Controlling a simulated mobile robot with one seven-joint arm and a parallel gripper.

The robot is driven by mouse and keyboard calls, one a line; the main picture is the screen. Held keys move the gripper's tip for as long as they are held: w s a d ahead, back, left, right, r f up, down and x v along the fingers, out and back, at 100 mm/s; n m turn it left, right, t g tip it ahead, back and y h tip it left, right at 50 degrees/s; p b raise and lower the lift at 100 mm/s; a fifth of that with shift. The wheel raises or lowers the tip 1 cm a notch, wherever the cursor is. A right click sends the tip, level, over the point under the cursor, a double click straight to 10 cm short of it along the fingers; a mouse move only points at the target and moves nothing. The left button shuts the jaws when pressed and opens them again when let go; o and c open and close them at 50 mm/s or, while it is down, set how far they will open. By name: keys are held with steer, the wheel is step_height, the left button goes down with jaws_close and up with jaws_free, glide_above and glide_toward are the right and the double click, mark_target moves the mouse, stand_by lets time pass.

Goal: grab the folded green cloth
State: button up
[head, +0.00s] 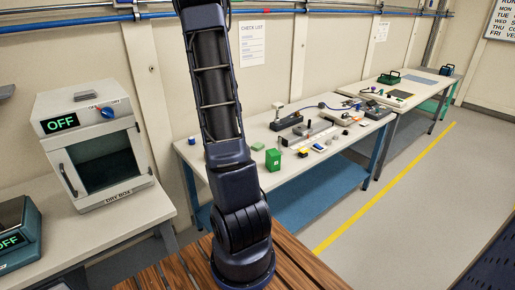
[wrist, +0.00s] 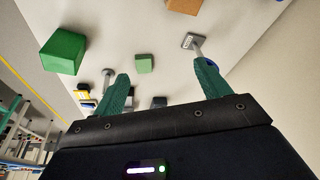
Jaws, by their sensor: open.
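My gripper (wrist: 162,68) shows in the wrist view with its two teal fingers spread apart and nothing between them. Beyond the fingertips, a small green block-like thing (wrist: 144,63) lies on the pale bench top. A larger green box-shaped thing (wrist: 63,52) lies left of it, outside the left finger. In the head view the larger green thing (head: 273,159) stands near the front edge of the middle bench, and a small low green thing (head: 258,146) lies behind it to the left. I cannot tell for sure which is the folded cloth. My gripper is outside the head view.
The middle bench (head: 220,153) holds several small tools and blocks to the right of the green things. A dry box (head: 95,145) stands at left.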

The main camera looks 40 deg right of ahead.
steer(key=w+d+f+m+g+h, duration=0.1)
steer(key=d+f+m+h, duration=0.15)
steer(key=d+f, duration=0.9)
glide_above(257, 145)
steer(key=a, duration=0.3)
steer(key=shift+y, duration=0.35)
steer(key=f, duration=0.4)
steer(key=shift+s+d+f, duration=0.1)
steer(key=shift+d+f, duration=0.1)
steer(key=x, duration=0.5)
steer(key=shift+s+d+r, duration=0.1)
steer(key=shift+s+d, duration=0.05)
steer(key=shift+d, duration=0.15)
steer(key=c, duration=1)
